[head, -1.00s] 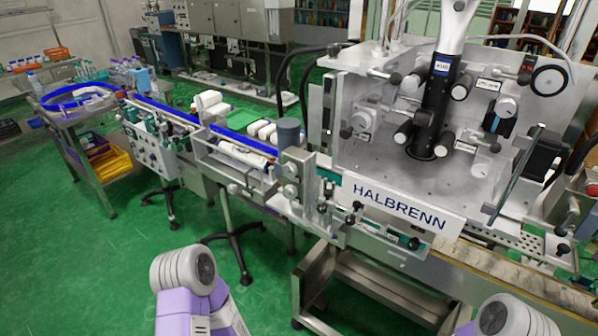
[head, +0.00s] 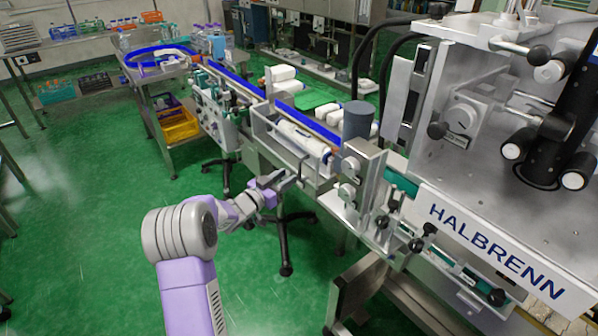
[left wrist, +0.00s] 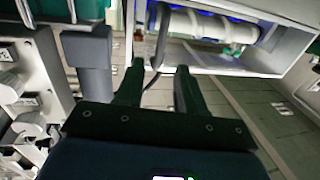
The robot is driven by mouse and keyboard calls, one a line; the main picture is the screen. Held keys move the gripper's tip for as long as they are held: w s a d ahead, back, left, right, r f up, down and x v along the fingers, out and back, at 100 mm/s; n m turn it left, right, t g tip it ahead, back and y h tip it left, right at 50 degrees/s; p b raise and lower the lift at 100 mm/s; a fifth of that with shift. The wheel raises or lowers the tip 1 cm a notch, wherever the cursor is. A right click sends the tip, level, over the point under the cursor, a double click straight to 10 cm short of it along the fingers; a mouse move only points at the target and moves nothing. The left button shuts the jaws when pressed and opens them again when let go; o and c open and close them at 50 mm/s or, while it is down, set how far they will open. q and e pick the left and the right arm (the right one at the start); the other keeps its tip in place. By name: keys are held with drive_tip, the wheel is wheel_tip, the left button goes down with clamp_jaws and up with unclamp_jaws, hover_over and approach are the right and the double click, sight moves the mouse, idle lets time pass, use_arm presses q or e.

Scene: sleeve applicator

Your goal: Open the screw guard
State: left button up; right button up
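The screw guard (head: 290,150) is a pale, trough-like cover along the front of the conveyor. The white screw (head: 303,138) lies behind its upper edge. My left gripper (head: 287,181) is just in front of and below the guard. In the left wrist view its two dark fingers (left wrist: 159,75) stand apart. A thin grey curved bar (left wrist: 160,38), which looks like the guard's handle, runs between the fingertips; I cannot tell whether they touch it. The screw (left wrist: 210,25) shows beyond, inside the pale frame. My right gripper is out of view.
A grey cylinder (head: 360,119) on a metal block stands right of the guard. The HALBRENN panel (head: 490,250) and its knobs are farther right. A black stand foot (head: 284,222) is below. The green floor at left is clear.

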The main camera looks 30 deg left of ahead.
use_arm(q)
drive_tip(key=shift+w+d+b, duration=0.15)
drive_tip(key=shift+w+d, duration=0.05)
drive_tip(key=shift+w, duration=0.7)
drive_tip(key=shift+w+d+b, duration=0.15)
drive_tip(key=shift+w+d, duration=0.05)
drive_tip(key=shift+w, duration=0.7)
drive_tip(key=shift+w+d+b, duration=0.15)
drive_tip(key=shift+w+d, duration=0.05)
drive_tip(key=shift+w, duration=0.7)
drive_tip(key=shift+f, duration=0.1)
clamp_jaws()
